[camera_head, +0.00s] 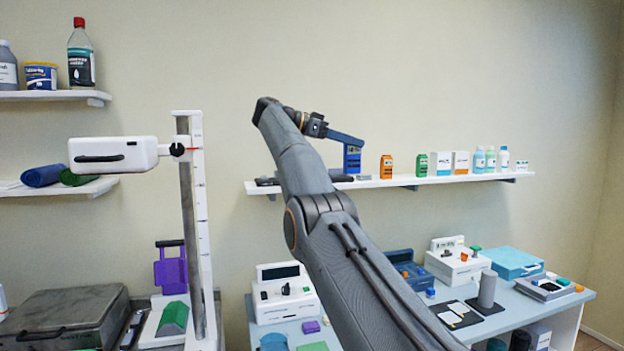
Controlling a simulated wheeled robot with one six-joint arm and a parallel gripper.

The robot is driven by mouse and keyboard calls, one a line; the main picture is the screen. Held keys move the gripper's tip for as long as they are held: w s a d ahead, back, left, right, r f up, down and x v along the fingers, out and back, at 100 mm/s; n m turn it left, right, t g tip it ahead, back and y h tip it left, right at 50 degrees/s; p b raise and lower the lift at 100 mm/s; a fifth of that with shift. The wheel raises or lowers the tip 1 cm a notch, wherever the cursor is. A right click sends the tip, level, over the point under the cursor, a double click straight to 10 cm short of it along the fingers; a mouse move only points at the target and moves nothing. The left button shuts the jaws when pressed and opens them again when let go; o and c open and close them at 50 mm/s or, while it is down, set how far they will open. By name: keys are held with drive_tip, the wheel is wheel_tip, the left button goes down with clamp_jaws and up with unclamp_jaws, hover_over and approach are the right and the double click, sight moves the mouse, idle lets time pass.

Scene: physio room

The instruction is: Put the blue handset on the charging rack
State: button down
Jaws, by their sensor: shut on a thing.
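My gripper (346,140) reaches out at the far end of my arm, near the wall shelf. It is shut on the blue handset (352,160), which hangs upright below it, just above or at the shelf; I cannot tell whether it touches. An orange handset (386,167) and a green handset (421,165) stand upright on the shelf to its right. A dark low piece (341,178) lies below and left of the blue handset. No separate charging rack can be made out clearly; my arm hides part of the shelf.
The white wall shelf (480,178) also holds boxes and bottles (491,160) on its right. A white height-measuring stand (197,200) rises left of my arm. Below, a table (530,302) carries several devices, including a white unit (457,262) and a grey cylinder (487,289).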

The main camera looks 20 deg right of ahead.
drive_tip(key=shift+s+a+r, duration=0.15)
drive_tip(key=shift+a+r, duration=0.2)
drive_tip(key=shift+r, duration=0.2)
drive_tip(key=shift+s+a+r, duration=0.1)
drive_tip(key=shift+a+r, duration=0.2)
drive_tip(key=shift+r, duration=0.25)
drive_tip(key=shift+w+r, duration=0.1)
drive_tip(key=shift+s+a+r+n+t, duration=0.2)
drive_tip(key=shift+a+r+n+t, duration=0.1)
drive_tip(key=shift+a+r+t, duration=0.25)
drive_tip(key=shift+r, duration=0.15)
